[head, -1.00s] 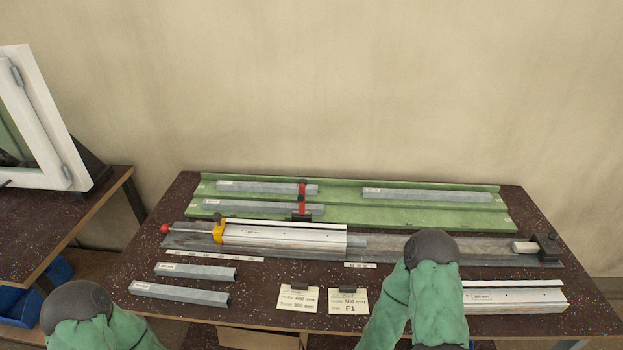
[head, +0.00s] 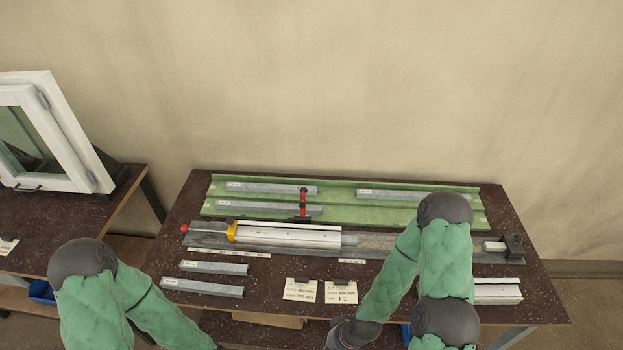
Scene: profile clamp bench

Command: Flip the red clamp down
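The red clamp (head: 303,203) stands upright behind the long white profile (head: 285,236), near the middle of the bench. Its dark base sits at the rear edge of that profile, and its red arm points up in front of the green rack. The white profile lies on a grey rail (head: 375,243), with a yellow block (head: 232,232) at its left end. My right forearm reaches down and left over the front of the bench to a dark wrist part at the bottom edge. My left forearm runs out of the bottom edge. No fingers of either gripper show.
A green rack (head: 385,215) with several grey profiles is behind the clamp. A red knob (head: 184,229) is at the rail's left end, a black stop (head: 513,248) at its right. Two cards (head: 301,290) and two grey profiles (head: 203,287) lie in front. A window frame (head: 60,130) stands left.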

